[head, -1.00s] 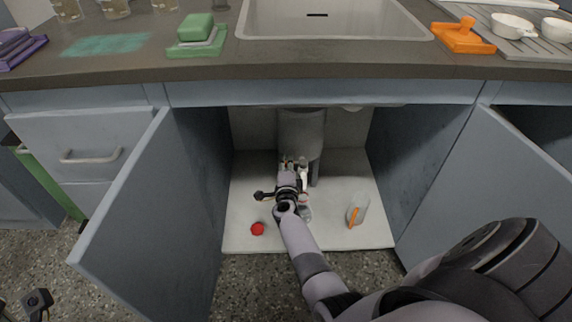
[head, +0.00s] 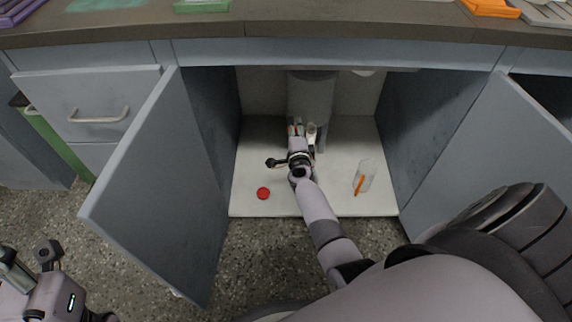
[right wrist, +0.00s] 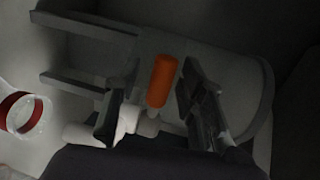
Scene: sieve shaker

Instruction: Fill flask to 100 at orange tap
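My right gripper (head: 302,132) is inside the open cabinet under the sink, in front of a grey cylindrical tank (head: 311,97). In the right wrist view, an orange tap handle (right wrist: 162,80) on a pale stem lies between the parted fingers of this gripper (right wrist: 157,75). Whether a finger touches it is unclear. A clear vessel with a red band (right wrist: 22,112) shows at the left edge of that view. In the head view, a clear container with an orange strip (head: 366,174) stands on the cabinet floor, right of my arm. My left gripper (head: 46,254) is partly in view at the lower left.
A small red round object (head: 263,193) lies on the white cabinet floor (head: 262,160), left of my right arm. Open doors stand left (head: 160,185) and right (head: 490,165) of the cabinet. The counter edge (head: 300,40) is above.

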